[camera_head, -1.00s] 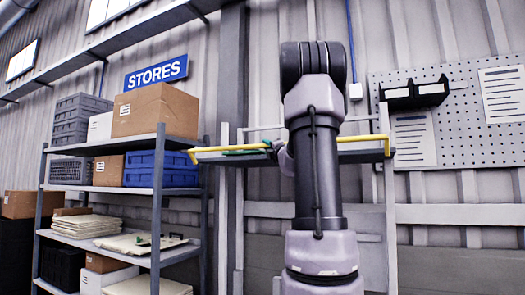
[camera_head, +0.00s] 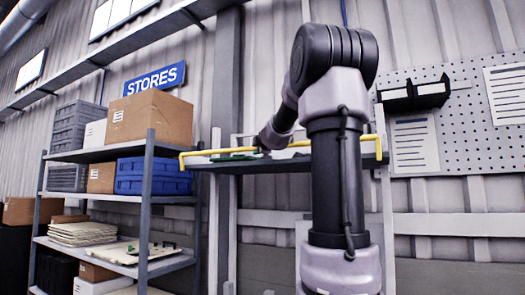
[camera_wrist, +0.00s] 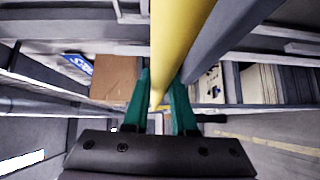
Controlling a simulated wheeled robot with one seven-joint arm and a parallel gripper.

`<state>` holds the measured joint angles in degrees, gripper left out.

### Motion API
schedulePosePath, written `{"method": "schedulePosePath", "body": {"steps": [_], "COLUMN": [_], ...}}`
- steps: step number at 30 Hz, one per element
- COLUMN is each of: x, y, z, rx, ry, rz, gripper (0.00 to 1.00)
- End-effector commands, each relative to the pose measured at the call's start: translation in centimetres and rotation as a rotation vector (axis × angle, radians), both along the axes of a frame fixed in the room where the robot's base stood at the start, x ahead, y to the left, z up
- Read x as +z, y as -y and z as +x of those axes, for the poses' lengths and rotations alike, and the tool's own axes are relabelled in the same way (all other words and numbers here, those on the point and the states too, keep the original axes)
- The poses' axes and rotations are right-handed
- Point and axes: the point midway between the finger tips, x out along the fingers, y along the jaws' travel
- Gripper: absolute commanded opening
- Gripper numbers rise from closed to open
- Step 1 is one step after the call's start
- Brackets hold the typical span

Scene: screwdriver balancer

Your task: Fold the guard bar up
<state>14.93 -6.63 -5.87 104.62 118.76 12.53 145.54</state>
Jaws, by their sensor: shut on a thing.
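The guard bar (camera_head: 213,152) is a yellow rail running across the front of a grey shelf in the head view. It has short bent ends at left and right and lies about level with the shelf. My gripper (camera_head: 260,146) is at the left-middle part of the bar, partly hidden by my wrist. In the wrist view, the yellow bar (camera_wrist: 178,35) runs down from the top between the two green fingers of my gripper (camera_wrist: 160,85). The fingers are shut on the bar.
A storage rack (camera_head: 152,195) with boxes and a blue crate (camera_head: 153,175) stands to the left. A pegboard (camera_head: 465,125) with papers and a black holder hangs on the right wall. Grey uprights stand below the bar's shelf (camera_head: 300,165).

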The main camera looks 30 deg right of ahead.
Motion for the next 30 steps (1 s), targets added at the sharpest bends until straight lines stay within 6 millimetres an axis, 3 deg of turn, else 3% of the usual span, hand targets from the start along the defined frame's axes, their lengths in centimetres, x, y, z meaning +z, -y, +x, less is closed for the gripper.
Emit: {"method": "schedulePosePath", "body": {"steps": [18,19,21,30], "x": [0.06,0.06,0.04,0.01], "y": [-0.75,-0.75,-0.75,-0.73], "z": [0.10,0.10,0.10,0.04], "rx": [0.002,0.002,0.002,0.001], "ry": [-0.011,-0.011,-0.011,-0.012], "rz": [0.017,0.017,0.017,0.017], "gripper": [0.00,0.32,0.55,0.55]}}
